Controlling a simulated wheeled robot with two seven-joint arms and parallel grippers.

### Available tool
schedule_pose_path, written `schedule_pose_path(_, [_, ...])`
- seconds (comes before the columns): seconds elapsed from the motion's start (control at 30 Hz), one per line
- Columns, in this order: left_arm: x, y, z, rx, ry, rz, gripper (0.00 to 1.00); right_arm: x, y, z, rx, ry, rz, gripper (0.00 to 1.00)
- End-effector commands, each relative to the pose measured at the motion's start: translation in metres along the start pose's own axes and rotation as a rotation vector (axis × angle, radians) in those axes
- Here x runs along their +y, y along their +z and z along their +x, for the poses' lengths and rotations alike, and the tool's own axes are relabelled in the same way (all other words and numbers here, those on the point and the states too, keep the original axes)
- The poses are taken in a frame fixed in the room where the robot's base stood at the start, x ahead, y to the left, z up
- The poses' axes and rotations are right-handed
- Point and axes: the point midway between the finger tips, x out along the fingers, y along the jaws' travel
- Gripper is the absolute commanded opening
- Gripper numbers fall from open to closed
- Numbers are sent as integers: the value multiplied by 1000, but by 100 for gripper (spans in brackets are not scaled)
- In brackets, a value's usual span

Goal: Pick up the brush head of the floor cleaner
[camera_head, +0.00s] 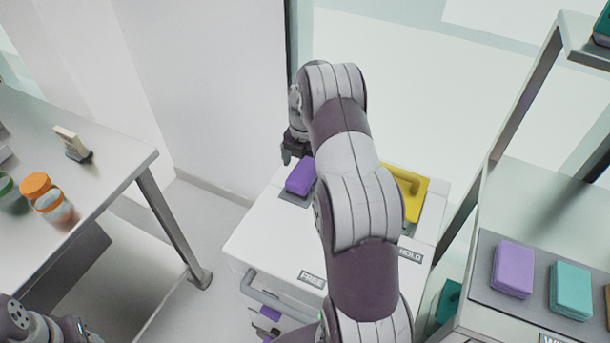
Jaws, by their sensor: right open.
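I cannot pick out a floor cleaner or its brush head for sure in the head view. A purple block (300,177) lies on a dark patch on top of a white cabinet (262,225). My right gripper (290,155) is dark, small in the picture and open, just above and left of the purple block, apart from it as far as I can tell. My right arm crosses the middle and hides part of the cabinet top. A yellow item (412,190) lies there, partly behind the arm. Only a part of my left arm shows at the lower left; its gripper is out of view.
A shelf (515,215) at right bears a lilac block (513,268) and a teal block (571,290). Cabinet labels read FREE and HOLD.

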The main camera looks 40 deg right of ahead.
Motion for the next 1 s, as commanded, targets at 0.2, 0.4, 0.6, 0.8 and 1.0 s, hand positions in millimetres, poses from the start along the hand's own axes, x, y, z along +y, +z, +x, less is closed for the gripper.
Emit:
schedule_pose_path(0.2, [0,0,-3,0,0,0,51,1,1,40,3,-2,1,98])
schedule_pose_path(0.4, [0,0,-3,0,0,0,51,2,2,51,0,0,1,98])
schedule_pose_path(0.6, [0,0,-3,0,0,0,51,2,2,51,0,0,1,72])
schedule_pose_path(0.8, [0,0,-3,0,0,0,51,2,2,50,-1,0,1,34])
schedule_pose_path(1.0, [0,0,-3,0,0,0,51,2,2,49,-1,1,1,34])
